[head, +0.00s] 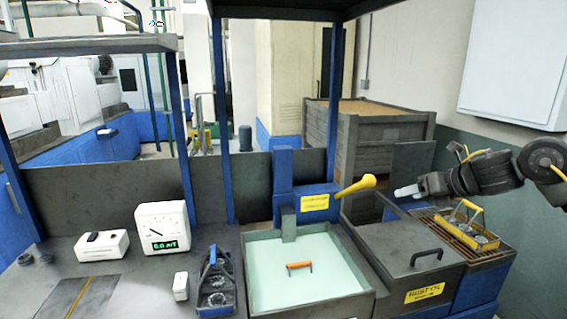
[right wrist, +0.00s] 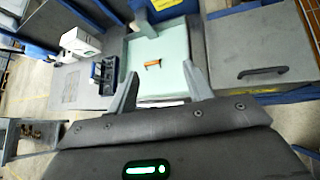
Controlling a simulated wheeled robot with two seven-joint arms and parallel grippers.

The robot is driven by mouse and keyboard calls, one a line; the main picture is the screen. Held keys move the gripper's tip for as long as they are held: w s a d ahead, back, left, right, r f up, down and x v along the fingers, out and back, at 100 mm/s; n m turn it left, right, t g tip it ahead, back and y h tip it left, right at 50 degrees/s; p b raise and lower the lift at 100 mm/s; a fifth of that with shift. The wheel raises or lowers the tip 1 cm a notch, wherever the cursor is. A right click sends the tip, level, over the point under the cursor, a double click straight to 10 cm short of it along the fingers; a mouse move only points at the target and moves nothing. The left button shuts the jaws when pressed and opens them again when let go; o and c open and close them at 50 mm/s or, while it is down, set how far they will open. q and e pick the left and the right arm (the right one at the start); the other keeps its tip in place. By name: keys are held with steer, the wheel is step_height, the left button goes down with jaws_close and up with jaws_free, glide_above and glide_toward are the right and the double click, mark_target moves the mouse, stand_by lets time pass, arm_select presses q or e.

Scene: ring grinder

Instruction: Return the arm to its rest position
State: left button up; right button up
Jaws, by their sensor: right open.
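My right gripper (head: 408,191) is at the right of the head view, raised above the machine and seen side-on, with its fingertips toward the left. In the right wrist view its two fingers (right wrist: 162,95) stand apart with nothing between them. Behind the fingers in that view lies the pale green tray surface with an orange handle (right wrist: 153,64). My left gripper is in neither view.
Below my right arm are a dark lid (head: 408,248) with a black handle and a yellow-handled basket (head: 462,228) on a grate. A yellow lever (head: 357,186) sticks up left of the gripper. A gauge (head: 163,228) and a blue-grey carrier (head: 215,284) stand at left.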

steer(key=s+a+f+m+t, duration=0.1)
steer(key=s+a+f+m, duration=0.2)
steer(key=a+f+m, duration=0.65)
steer(key=s+a+f+m+t, duration=0.1)
steer(key=s+a+f+m, duration=0.45)
steer(key=f, duration=0.85)
steer(key=s+d+f+m+g+h, duration=0.25)
steer(key=s+f+m, duration=0.4)
steer(key=s, duration=0.55)
steer(key=s+d+f+m+g+h, duration=0.1)
steer(key=s+d+f+m+g, duration=0.15)
steer(key=s+f+m, duration=0.5)
steer(key=s+d+f+m+g+h, duration=0.3)
steer(key=s+m, duration=0.5)
steer(key=s, duration=0.7)
step_height(320, 180, down, 30)
steer(key=s+a+r+g+y, duration=0.1)
steer(key=s, duration=0.1)
steer(key=s+d+f+g+b, duration=0.1)
steer(key=s+d+f, duration=0.1)
steer(key=s+f, duration=1.2)
steer(key=shift+s+d+f+n, duration=0.3)
steer(key=shift+s+f+n, duration=0.1)
steer(key=shift+s, duration=0.55)
